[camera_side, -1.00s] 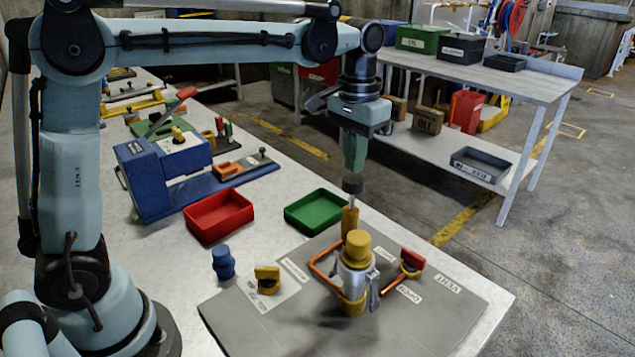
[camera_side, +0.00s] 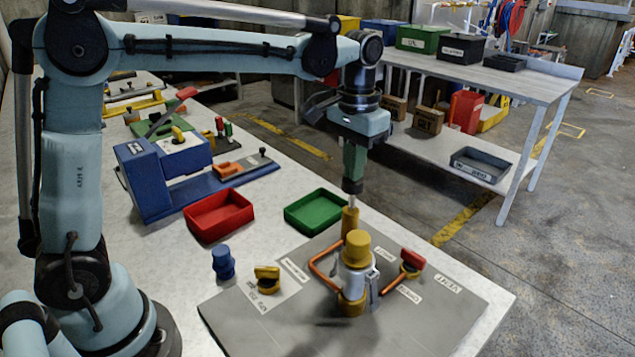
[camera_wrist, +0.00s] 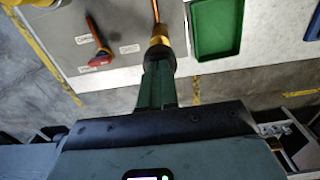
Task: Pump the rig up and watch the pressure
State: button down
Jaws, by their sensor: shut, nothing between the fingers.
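The rig stands on a grey plate (camera_side: 420,310): a silver and brass vessel (camera_side: 356,250) with a bent copper pipe (camera_side: 324,268) and a brass pump cylinder (camera_side: 350,219) behind it. A thin rod with a dark knob (camera_side: 352,186) rises from the pump cylinder. My gripper (camera_side: 354,177) is shut and points straight down at the knob, at or just touching its top. A red-handled valve (camera_side: 411,261) stands right of the vessel. I cannot make out a pressure reading.
A yellow-handled valve (camera_side: 267,279) and a blue fitting (camera_side: 223,263) stand left of the vessel. Red (camera_side: 219,216) and green (camera_side: 316,211) trays lie behind. A blue machine (camera_side: 165,172) is at the back left. The plate's front right is clear.

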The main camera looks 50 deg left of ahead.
jog(key=shift+f, duration=1.4)
jog(key=shift+r, duration=0.15)
jog(key=shift+r, duration=2.1)
jog(key=shift+f, duration=0.1)
